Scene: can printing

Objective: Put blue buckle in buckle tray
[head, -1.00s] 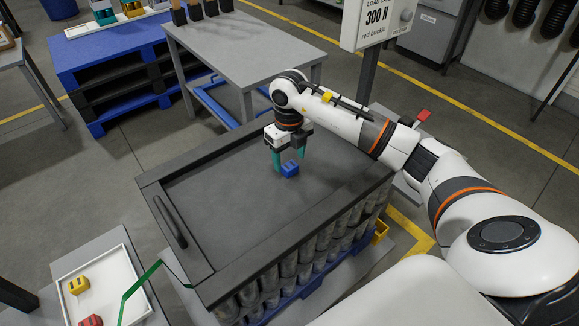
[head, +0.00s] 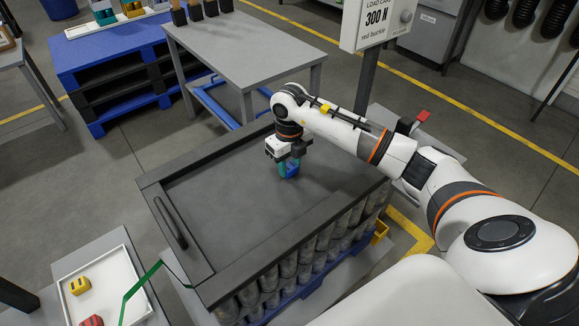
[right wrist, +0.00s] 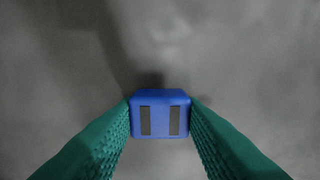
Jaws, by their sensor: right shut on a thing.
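The blue buckle (head: 292,170) is at the far part of the dark lid on the pallet of cans. My right gripper (head: 289,168) is shut on it. In the right wrist view the blue buckle (right wrist: 160,114), with two dark stripes, sits between the green fingers, which touch both its sides. I cannot tell whether the buckle is still resting on the lid. A white tray (head: 122,262) at the lower left holds a yellow buckle (head: 80,285) and a red buckle (head: 91,321). My left gripper is not in view.
The dark lid (head: 235,215) has a raised rim and a handle (head: 170,223) on its left; the rest is bare. A green strip (head: 140,285) rises beside the tray. A grey table (head: 240,55) stands behind, and a sign (head: 376,22) stands at upper right.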

